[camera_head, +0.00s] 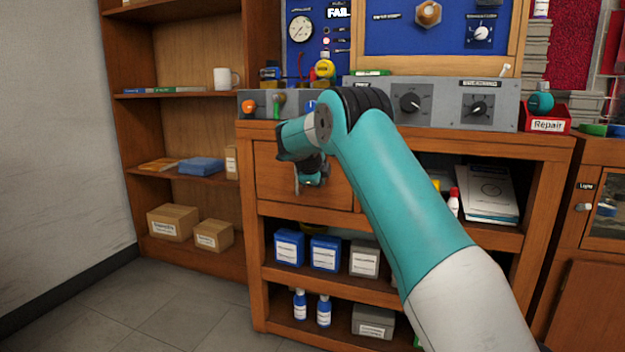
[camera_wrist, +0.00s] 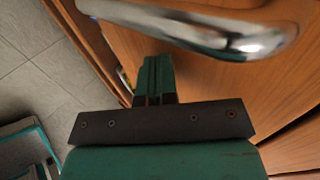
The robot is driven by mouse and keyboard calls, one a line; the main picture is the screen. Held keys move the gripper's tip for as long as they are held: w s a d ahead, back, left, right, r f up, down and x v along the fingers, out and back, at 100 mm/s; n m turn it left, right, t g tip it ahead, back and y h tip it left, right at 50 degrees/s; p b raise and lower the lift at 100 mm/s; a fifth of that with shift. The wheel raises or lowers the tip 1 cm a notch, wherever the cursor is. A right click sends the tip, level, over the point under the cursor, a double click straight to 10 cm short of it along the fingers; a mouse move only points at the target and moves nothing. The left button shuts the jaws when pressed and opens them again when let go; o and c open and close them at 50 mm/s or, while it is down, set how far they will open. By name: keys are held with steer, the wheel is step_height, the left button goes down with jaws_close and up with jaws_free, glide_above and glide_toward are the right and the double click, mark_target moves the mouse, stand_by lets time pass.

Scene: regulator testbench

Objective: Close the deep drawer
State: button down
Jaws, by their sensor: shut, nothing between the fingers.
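The wooden drawer front (camera_head: 270,185) is in the bench, left of the middle in the head view. My arm hides part of it, and I cannot tell whether it is flush or a little out. In the wrist view a polished metal handle (camera_wrist: 215,35) crosses the top, in front of the wooden panel (camera_wrist: 270,85). My gripper (camera_head: 312,181) is at the drawer front. In the wrist view its fingers (camera_wrist: 154,66) are together and empty, just below the handle in the picture. I cannot tell whether they touch the handle or panel.
Open shelves under the drawer hold blue and grey boxes (camera_head: 325,253) and blue bottles (camera_head: 300,304). A bookcase (camera_head: 125,60) stands at left. Grey control panels (camera_head: 440,100) sit on the bench top. The floor (camera_head: 150,310) at front left is clear.

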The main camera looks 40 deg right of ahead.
steer(key=shift+d, duration=0.35)
steer(key=shift+d, duration=0.2)
steer(key=a+f+v, duration=0.2)
steer(key=v, duration=1.1)
steer(key=shift+s+a, duration=0.25)
steer(key=shift+s, duration=0.1)
